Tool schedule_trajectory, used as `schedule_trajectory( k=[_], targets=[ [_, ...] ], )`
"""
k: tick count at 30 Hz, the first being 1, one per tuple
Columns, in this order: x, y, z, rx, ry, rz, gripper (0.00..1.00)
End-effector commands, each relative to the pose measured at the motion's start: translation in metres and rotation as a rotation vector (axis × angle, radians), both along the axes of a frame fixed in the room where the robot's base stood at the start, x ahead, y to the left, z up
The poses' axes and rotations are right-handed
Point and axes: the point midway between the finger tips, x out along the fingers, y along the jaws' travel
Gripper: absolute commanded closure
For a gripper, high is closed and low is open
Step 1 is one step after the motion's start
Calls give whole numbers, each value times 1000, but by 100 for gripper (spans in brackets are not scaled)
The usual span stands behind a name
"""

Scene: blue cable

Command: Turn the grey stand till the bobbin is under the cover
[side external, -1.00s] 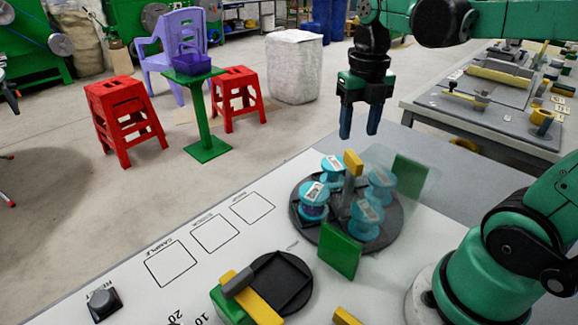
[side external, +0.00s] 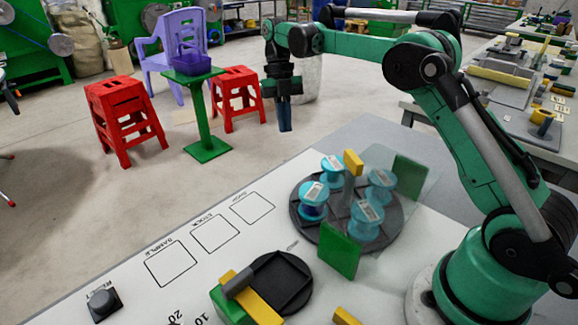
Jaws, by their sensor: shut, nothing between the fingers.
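The grey stand (side external: 301,227) is a dark round turntable with several turquoise bobbins and a central post topped by a yellow block (side external: 353,162). A bobbin wound in darker blue (side external: 312,209) is at its left front, outside the cover. A turquoise bobbin (side external: 332,171) is at the back left, also outside. The clear cover, with green end panels (side external: 340,251), spans the right side; two bobbins (side external: 380,187) (side external: 366,221) show there. My gripper (side external: 286,129) is shut and empty, pointing down in the air, above and left of the stand in the picture, apart from it.
A dark round base (side external: 284,284) with a yellow and grey lever (side external: 250,296) stands in front. Marked squares (side external: 214,233) and a black reset button (side external: 103,303) lie on the white table's left. The upright cover panels and post are obstacles; the squares are empty.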

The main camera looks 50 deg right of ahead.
Motion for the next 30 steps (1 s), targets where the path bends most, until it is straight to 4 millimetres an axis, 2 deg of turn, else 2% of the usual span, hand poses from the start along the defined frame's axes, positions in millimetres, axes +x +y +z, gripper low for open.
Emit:
schedule_trajectory(
  k=[5, 11, 25, 30],
  targets=[
    [5, 2, -11, 9, 20, 1, 100],
    [0, 5, -26, 9, 21, 1, 100],
    [-29, 22, -105, 10, 20, 2, 100],
    [-50, 34, -102, 10, 20, 3, 100]
  ],
)
